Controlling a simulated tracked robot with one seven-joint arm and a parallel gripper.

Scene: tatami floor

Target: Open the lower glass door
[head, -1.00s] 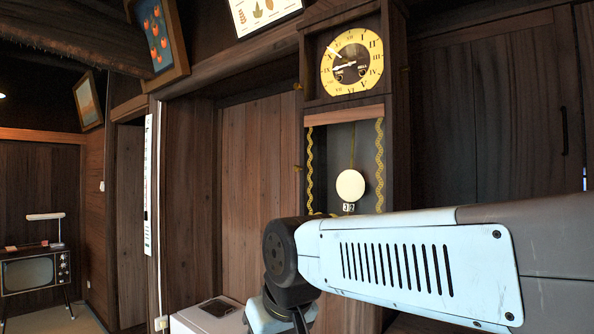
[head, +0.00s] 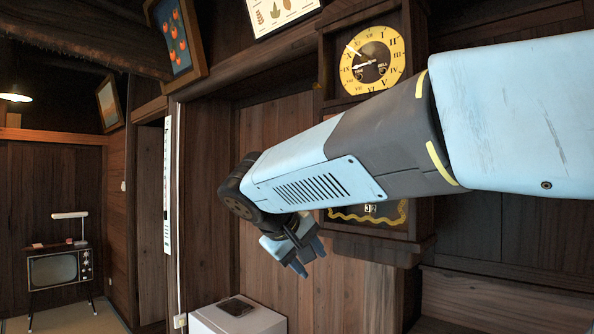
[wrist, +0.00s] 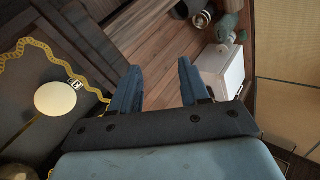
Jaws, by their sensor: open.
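The wall clock has a yellow dial (head: 372,60) in the head view. Its lower glass door (head: 385,214), with gold wavy trim, is mostly hidden behind my arm; only its bottom strip shows. In the wrist view the lower glass door (wrist: 22,88) fills the left side, with the round pale pendulum (wrist: 55,97) behind it. The door looks closed. My gripper (head: 309,257) is open and empty, left of the clock's lower end in the head view. In the wrist view my gripper (wrist: 157,80) has its fingers apart, to the right of the door, not touching it.
A white box (head: 240,318) with a dark item on top stands low by the wall. Brown wooden panels (head: 270,110) lie left of the clock. Framed pictures (head: 172,38) hang above. An old television (head: 55,268) stands far left.

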